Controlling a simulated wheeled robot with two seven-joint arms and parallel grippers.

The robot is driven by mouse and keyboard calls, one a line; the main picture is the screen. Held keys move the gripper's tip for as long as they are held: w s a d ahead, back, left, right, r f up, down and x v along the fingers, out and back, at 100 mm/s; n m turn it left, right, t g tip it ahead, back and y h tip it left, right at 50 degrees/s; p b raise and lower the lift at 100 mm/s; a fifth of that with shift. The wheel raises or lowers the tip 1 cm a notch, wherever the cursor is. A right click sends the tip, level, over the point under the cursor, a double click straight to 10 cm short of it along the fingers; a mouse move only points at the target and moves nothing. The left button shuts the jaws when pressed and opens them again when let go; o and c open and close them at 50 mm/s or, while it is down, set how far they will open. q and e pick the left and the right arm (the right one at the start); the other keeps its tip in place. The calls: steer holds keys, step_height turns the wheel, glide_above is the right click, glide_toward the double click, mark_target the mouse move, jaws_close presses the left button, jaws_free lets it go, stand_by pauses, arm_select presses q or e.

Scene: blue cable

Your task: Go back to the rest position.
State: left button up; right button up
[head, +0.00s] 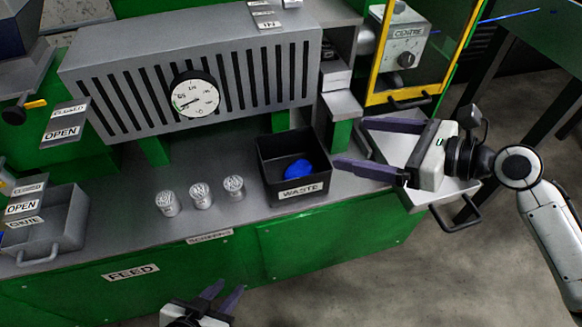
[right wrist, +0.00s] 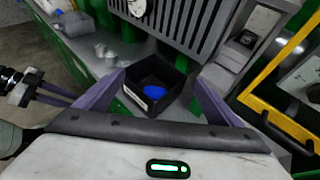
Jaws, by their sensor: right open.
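My right gripper (head: 350,147) is open and empty, at the right of the black waste bin, with its purple fingers pointing left. In the right wrist view its fingers (right wrist: 160,88) stand apart, with the bin seen between them. My left gripper (head: 225,296) is low at the front, below the bench edge. Its two fingers are apart and nothing shows between them. It also shows at the left of the right wrist view (right wrist: 50,95). A blue thing (head: 298,169) lies inside the waste bin (head: 291,191); it also shows in the right wrist view (right wrist: 154,91).
Several metal cups (head: 201,196) stand on the bench left of the bin. A grey machine with a dial (head: 195,95) stands behind. A yellow-framed door (head: 406,97) and a grey tray with a handle (head: 466,190) are close to my right gripper. Open floor lies in front.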

steer(key=s+d+f+n+t+h+p, duration=0.1)
steer(key=s+f+n+h, duration=0.1)
steer(key=s+f+n, duration=0.35)
steer(key=s+f+n+t+h+p, duration=0.1)
steer(key=s+f+n+h, duration=0.15)
steer(key=f+n, duration=0.65)
steer(key=s+d+f+n+h, duration=0.2)
steer(key=s+f+n+h, duration=0.2)
steer(key=s+f+n, duration=0.7)
steer(key=shift+s+d+n+g+p, duration=0.3)
steer(key=shift+s+n+g, duration=0.1)
steer(key=shift+s+n, duration=0.3)
steer(key=shift+c, duration=0.4)
